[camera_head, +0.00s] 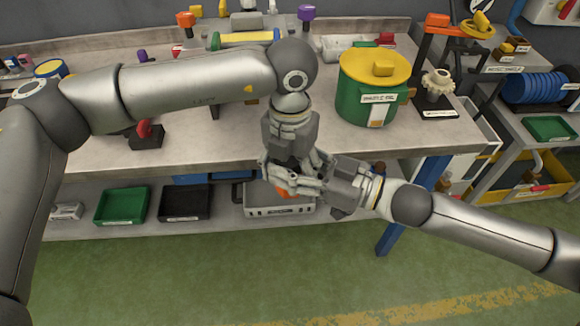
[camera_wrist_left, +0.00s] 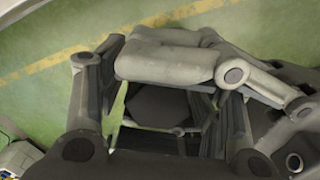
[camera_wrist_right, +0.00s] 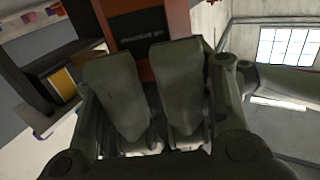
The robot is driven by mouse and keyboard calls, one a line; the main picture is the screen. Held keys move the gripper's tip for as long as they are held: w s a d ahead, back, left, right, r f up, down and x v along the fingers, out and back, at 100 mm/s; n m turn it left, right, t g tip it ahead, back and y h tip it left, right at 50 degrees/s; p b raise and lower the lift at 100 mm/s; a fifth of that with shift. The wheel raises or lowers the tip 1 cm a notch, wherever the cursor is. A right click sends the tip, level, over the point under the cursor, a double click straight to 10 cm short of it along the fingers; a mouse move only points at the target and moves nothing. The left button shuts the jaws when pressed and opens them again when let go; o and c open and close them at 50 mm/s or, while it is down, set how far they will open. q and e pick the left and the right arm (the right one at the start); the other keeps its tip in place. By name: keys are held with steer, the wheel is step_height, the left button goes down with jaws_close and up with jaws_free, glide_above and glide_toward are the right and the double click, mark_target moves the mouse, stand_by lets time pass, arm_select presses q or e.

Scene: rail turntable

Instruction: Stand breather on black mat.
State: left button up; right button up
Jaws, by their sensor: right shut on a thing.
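The breather seems to be the orange piece (camera_head: 287,193) between my two grippers, in front of the table's front edge; fingers hide most of it. The right wrist view shows an orange body with a dark lettered face (camera_wrist_right: 142,42) behind the fingertips. My right gripper (camera_head: 310,184) comes from the right and is shut on it. My left gripper (camera_head: 288,172) points down over it. In the left wrist view, its fingers stand apart around a dark six-sided part (camera_wrist_left: 160,105), with gaps beside it. I cannot make out the black mat; my left arm covers part of the tabletop.
A green pot with a yellow lid (camera_head: 360,95) stands right on the table. Beside it is a cream gear on a black stand (camera_head: 438,90). A red-and-black fixture (camera_head: 148,132) stands left. Green (camera_head: 121,205), black (camera_head: 185,203) and grey (camera_head: 280,211) bins sit on the lower shelf.

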arm_select(q)
steer(key=c, duration=0.7)
steer(key=shift+c, duration=0.6)
arm_select(e)
steer(key=o, duration=1.2)
